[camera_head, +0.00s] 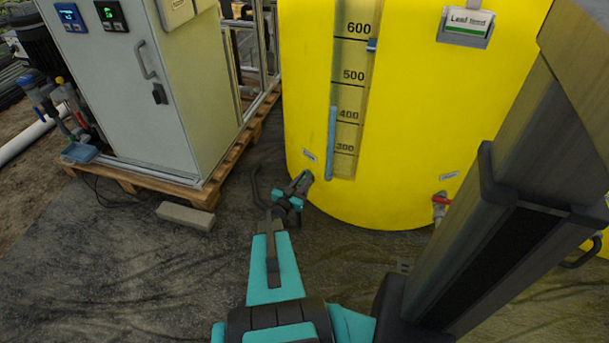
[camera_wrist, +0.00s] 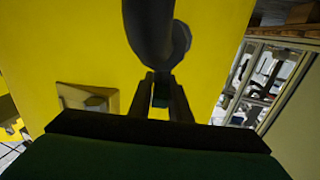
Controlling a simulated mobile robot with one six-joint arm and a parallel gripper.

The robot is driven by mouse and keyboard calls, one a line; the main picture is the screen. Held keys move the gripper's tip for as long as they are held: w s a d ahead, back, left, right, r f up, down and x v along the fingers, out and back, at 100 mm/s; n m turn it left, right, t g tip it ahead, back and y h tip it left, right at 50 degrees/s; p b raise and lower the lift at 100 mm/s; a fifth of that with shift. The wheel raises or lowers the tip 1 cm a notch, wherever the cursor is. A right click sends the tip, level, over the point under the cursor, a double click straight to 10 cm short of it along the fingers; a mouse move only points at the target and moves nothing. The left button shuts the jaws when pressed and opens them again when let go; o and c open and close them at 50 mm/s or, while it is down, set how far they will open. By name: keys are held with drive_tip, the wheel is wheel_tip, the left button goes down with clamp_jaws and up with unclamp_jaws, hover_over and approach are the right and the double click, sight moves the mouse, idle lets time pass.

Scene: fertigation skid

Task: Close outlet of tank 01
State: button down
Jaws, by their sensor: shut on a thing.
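A large yellow tank (camera_head: 400,130) with a level scale stands at the centre right of the head view. No tank number is readable. A grey outlet fitting (camera_head: 304,178) comes out low on its left side, under a small tag (camera_head: 310,155). My gripper (camera_head: 297,190) is at this fitting, its jaws shut on what appears to be the outlet's handle, mostly hidden. In the wrist view a dark grey pipe (camera_wrist: 151,30) hangs just beyond my gripper (camera_wrist: 165,90), and a small dark teal piece (camera_wrist: 160,96) shows between the fingers. The handle's angle is not clear.
A second outlet valve with a red handle (camera_head: 441,200) is on the tank's right side. A grey cabinet (camera_head: 150,90) stands on a wooden pallet (camera_head: 222,160) to the left. A concrete block (camera_head: 186,216) lies on the ground before it. A dark hose (camera_head: 256,190) is beside my gripper.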

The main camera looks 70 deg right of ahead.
drive_tip(key=shift+w+m+g+y+p, duration=0.1)
drive_tip(key=shift+m+g+y+p, duration=0.75)
drive_tip(key=shift+m+g+p, duration=0.8)
drive_tip(key=shift+w+m+g+y+p, duration=0.1)
drive_tip(key=shift+m+g+y+p, duration=0.85)
drive_tip(key=shift+g+p, duration=1.2)
drive_tip(key=shift+f+m+g+y+p, duration=0.1)
drive_tip(key=shift+m+g+y+p, duration=0.65)
drive_tip(key=shift+m+g+y, duration=1)
drive_tip(key=shift+s+f+m+g+y+b, duration=0.1)
drive_tip(key=shift+m+g+y+b, duration=0.65)
drive_tip(key=shift+y, duration=0.2)
drive_tip(key=shift+m+y+b, duration=0.3)
drive_tip(key=shift+y+b, duration=0.2)
drive_tip(key=shift+b, duration=0.05)
drive_tip(key=shift+m+g+y+b, duration=0.5)
drive_tip(key=shift+y+b, duration=0.2)
drive_tip(key=shift+b, duration=0.35)
drive_tip(key=m+y+b, duration=0.1)
drive_tip(key=y+b, duration=0.1)
drive_tip(key=b, duration=0.2)
drive_tip(key=shift+m+g+b, duration=0.3)
drive_tip(key=shift+g, duration=0.1)
drive_tip(key=shift+s+a+r+m+y+b, duration=0.1)
drive_tip(key=shift+r+m+y+b, duration=0.15)
drive_tip(key=shift+y+b, duration=0.4)
